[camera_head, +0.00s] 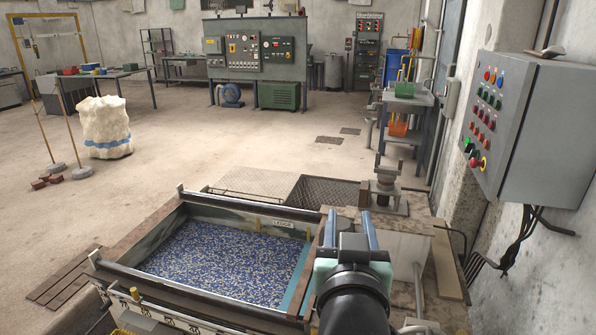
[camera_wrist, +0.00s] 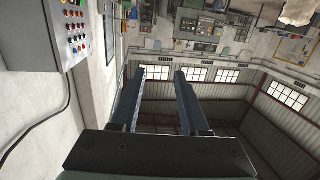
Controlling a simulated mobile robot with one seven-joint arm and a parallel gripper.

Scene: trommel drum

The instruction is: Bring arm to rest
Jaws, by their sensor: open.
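My gripper (camera_head: 350,229) shows at the lower middle of the head view, pointing away from me. Its two blue fingers stand apart with nothing between them. In the wrist view the two fingers (camera_wrist: 160,74) reach toward the far side of the hall, open and empty. In the head view the gripper is just right of a metal trough (camera_head: 205,301) filled with blue and white granules (camera_head: 225,255). Part of the trough's right side is hidden behind my arm.
A grey control box (camera_head: 545,125) with coloured buttons hangs on the right wall; it also shows in the wrist view (camera_wrist: 30,40). A metal post fitting (camera_head: 387,185) stands just beyond my gripper. A white sack (camera_head: 104,120) stands at left. The floor (camera_head: 270,145) between is mostly clear.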

